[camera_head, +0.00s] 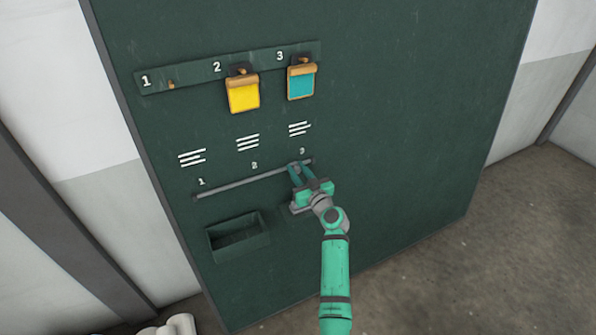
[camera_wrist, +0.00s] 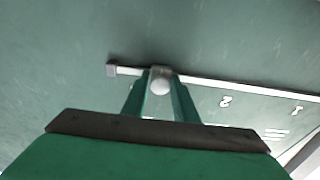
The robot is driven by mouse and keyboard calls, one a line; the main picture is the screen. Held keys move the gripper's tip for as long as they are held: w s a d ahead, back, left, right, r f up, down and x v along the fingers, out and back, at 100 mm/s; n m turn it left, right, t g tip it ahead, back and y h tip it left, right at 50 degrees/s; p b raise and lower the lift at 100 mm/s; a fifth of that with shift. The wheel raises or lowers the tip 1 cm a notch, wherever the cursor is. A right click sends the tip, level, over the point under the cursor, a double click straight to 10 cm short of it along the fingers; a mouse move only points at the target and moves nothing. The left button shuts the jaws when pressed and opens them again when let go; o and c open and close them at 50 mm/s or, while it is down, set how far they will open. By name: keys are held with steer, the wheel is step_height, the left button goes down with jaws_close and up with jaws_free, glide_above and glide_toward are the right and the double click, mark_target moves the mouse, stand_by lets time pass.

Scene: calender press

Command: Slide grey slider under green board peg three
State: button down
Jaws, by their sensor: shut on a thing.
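The green board (camera_head: 420,120) stands upright in front of me. Near its top is a strip (camera_head: 196,72) with pegs numbered 1, 2 and 3. A grey rail (camera_head: 245,181) runs across lower down, with its own marks 1, 2 and 3. My gripper (camera_head: 297,172) is at the rail's right end, by mark 3. In the wrist view its fingers are shut on the round grey slider (camera_wrist: 160,84), which sits on the rail (camera_wrist: 230,88) close to the end stop (camera_wrist: 112,69). The fingers partly hide the slider in the head view.
A yellow tag (camera_head: 243,95) hangs at peg 2 and a teal tag (camera_head: 301,84) at peg 3; peg 1 (camera_head: 171,85) is bare. An open bin (camera_head: 238,237) is fixed below the rail at left. White objects lie on the floor at bottom left.

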steer(key=shift+d+f, duration=0.1)
steer(key=shift+f, duration=0.05)
steer(key=c, duration=1.6)
jaws_free()
steer(key=shift+o, duration=0.3)
steer(key=shift+s, duration=0.1)
steer(key=v, duration=1)
steer(key=shift+s+d, duration=0.15)
steer(key=shift+s, duration=0.15)
